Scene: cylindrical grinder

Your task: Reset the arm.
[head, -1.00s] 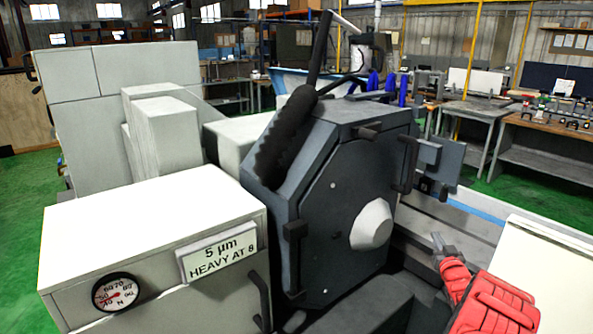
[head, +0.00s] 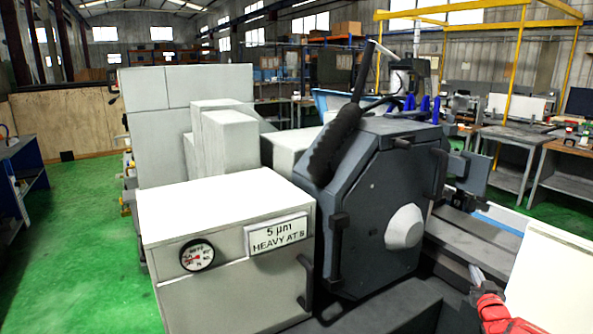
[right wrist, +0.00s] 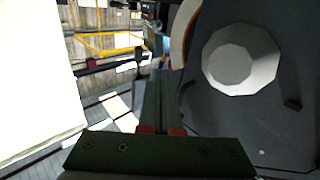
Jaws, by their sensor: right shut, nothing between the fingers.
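My right gripper (head: 476,272) is at the lower right of the head view, with its red arm entering from the corner. Its fingers are closed together with nothing between them; the right wrist view also shows the shut fingers (right wrist: 163,105). The gripper is to the right of and below the pale faceted hub (head: 404,228) on the dark grinder housing (head: 372,190). In the right wrist view the hub (right wrist: 240,57) lies to the right of the fingers, with no contact visible. My left gripper is not in view.
A cream panel (head: 550,280) is close to the right arm. Green floor (head: 75,235) is open at the left.

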